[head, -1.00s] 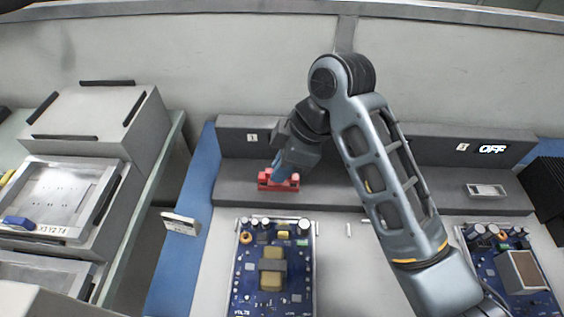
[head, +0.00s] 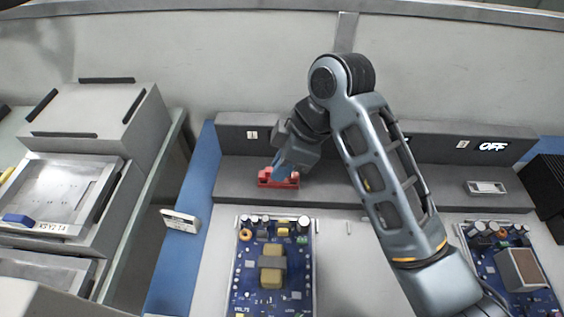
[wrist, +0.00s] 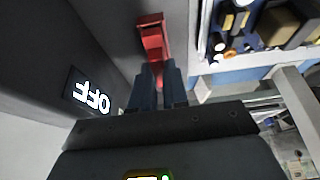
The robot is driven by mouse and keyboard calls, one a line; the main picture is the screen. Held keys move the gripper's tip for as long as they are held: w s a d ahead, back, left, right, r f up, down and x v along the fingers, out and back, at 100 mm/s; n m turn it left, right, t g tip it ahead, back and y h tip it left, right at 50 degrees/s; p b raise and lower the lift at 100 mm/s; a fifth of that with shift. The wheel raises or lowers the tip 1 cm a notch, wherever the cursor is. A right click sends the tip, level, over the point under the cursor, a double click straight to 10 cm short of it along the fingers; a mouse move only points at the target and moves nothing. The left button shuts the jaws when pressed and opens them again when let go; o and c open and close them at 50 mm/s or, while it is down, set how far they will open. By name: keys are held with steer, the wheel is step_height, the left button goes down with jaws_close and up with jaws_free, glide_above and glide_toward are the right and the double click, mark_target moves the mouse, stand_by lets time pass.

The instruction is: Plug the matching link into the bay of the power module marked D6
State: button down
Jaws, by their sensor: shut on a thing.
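A red link (head: 278,179) is at the left part of the dark grey power module ledge (head: 236,185). My gripper (head: 280,165) reaches down to it from above, its blue-grey fingers shut on it. In the wrist view the red link (wrist: 153,38) shows beyond the fingertips (wrist: 158,75). The bay under or beside it is hidden, so I cannot tell whether the link is seated. A second, pale-rimmed bay (head: 486,188) shows at the right, empty. I cannot read a D6 mark.
Blue circuit boards stand in front, one at the left (head: 272,262) and one at the right (head: 510,265). A display reading OFF (head: 492,146) is at the right; another OFF display (wrist: 91,96) shows in the wrist view. A blue piece (head: 18,220) lies on a metal tray at the far left.

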steer(key=shift+f, duration=0.2)
steer(key=c, duration=1.1)
jaws_free()
steer(key=shift+o, duration=0.6)
steer(key=o, duration=0.6)
steer(key=shift+c, duration=0.2)
steer(key=shift+r, duration=0.1)
steer(key=shift+r+p, duration=3.35)
steer(key=shift+r, duration=0.1)
